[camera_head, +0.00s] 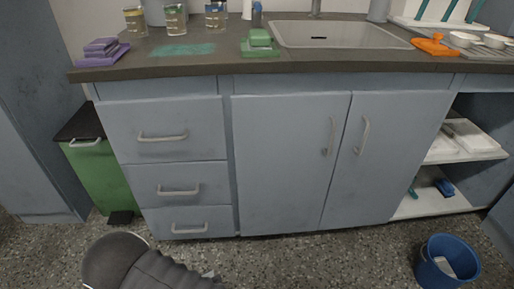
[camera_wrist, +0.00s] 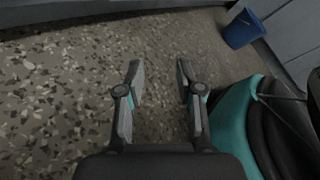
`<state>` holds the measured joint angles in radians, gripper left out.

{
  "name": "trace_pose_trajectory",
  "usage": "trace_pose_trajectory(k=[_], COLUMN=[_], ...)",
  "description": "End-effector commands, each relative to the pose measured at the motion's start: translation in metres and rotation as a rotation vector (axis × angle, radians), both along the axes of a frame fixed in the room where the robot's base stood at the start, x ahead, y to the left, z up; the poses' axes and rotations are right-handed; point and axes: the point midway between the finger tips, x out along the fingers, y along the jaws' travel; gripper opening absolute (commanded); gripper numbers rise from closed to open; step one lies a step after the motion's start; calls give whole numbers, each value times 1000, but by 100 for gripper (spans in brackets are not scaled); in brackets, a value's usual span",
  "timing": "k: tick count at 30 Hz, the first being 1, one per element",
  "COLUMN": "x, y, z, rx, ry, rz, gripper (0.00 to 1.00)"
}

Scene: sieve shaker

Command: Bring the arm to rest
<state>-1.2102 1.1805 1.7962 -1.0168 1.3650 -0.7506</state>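My gripper (camera_wrist: 160,80) shows in the wrist view, pointing down over the speckled floor (camera_wrist: 60,90). Its two fingers are spread apart with only bare floor between them. It touches nothing and holds nothing. In the head view a dark, ribbed part of my own arm shows at the bottom left, in front of the drawers; the gripper's fingers cannot be made out there. A teal and black part beside the gripper in the wrist view seems to be my own body.
A counter (camera_head: 350,66) with a sink (camera_head: 345,36) runs across the back, above blue-grey cabinets (camera_head: 285,150). A purple stand (camera_head: 101,50), a green one (camera_head: 260,42) and an orange one (camera_head: 436,45) sit on it. A green bin (camera_head: 98,175) and blue bucket (camera_head: 446,262) stand on the floor.

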Motion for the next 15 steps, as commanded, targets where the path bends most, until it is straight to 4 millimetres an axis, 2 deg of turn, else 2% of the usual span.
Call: trace_pose_trajectory(k=[1, 15], x=[0, -13], y=[-8, -72], z=[17, 142], rx=[71, 641], ry=[-22, -294], rz=[-77, -820], gripper=[36, 36])
